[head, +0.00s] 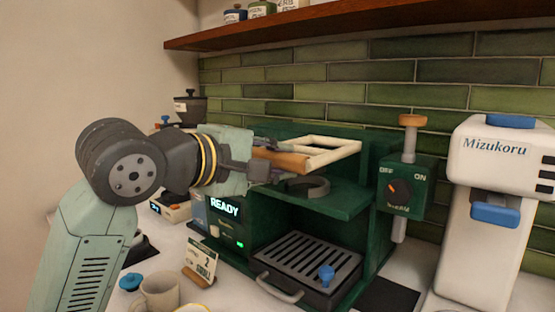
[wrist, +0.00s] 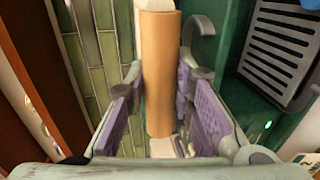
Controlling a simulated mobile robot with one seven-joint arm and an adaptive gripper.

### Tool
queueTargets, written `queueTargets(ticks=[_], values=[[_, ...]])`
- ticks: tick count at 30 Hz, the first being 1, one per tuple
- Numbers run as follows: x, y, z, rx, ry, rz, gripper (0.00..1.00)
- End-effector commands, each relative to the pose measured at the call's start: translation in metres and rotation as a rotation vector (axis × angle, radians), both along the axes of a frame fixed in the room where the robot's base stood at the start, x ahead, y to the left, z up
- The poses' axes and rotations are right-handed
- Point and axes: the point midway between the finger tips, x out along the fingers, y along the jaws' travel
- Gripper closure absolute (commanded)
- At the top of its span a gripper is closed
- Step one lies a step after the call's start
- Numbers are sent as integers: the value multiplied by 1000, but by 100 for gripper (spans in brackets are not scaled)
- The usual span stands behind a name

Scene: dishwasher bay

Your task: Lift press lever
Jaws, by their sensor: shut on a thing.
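The press lever is a cream frame (head: 335,147) with a wooden handle (head: 292,161), at the top of the green machine (head: 345,192) in the head view. The frame lies close to level, with its handle at the left end. My gripper (head: 262,160) reaches in from the left and is shut on the handle. In the wrist view the wooden handle (wrist: 158,70) stands between the purple finger pads of my gripper (wrist: 160,112). The pads hide part of its sides. In the head view my gripper covers the handle's left part.
A grey ring (head: 305,187) sits below the lever, above a slatted drip tray (head: 305,262). A knob panel (head: 402,187) and a white Mizukoru machine (head: 485,190) stand to the right. A card (head: 200,262) and a mug (head: 158,292) are in front. A shelf (head: 330,28) hangs above.

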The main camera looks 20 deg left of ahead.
Motion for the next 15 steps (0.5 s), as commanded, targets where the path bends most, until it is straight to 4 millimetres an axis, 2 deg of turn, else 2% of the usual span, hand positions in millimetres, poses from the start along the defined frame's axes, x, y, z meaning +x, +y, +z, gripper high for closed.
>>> queueTargets(ticks=[8,15], values=[[0,0,1,0,1,0,100],[0,0,15,0,-2,0,100]])
